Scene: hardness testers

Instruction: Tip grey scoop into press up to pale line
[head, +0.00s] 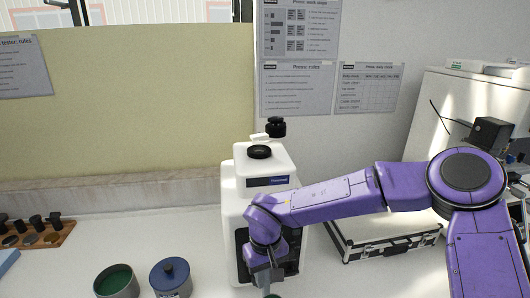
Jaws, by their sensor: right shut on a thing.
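The press (262,165) is a white machine with a black knob on top and a dark front, standing on the white bench in the middle of the head view. My right gripper (266,284) is in front of it at the bottom edge, pointing down, and hides part of its front. It is shut on what seems to be the grey scoop (272,296), of which only a small grey-green bit shows at the picture's edge. The scoop's contents and the pale line cannot be seen. My left gripper is out of view.
An open tin with a green inside (116,281) and a blue-lidded tin (171,278) stand left of the press. A wooden rack (38,238) with black-knobbed pieces is at far left. A silver-edged case (386,243) lies to the right, behind my right arm.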

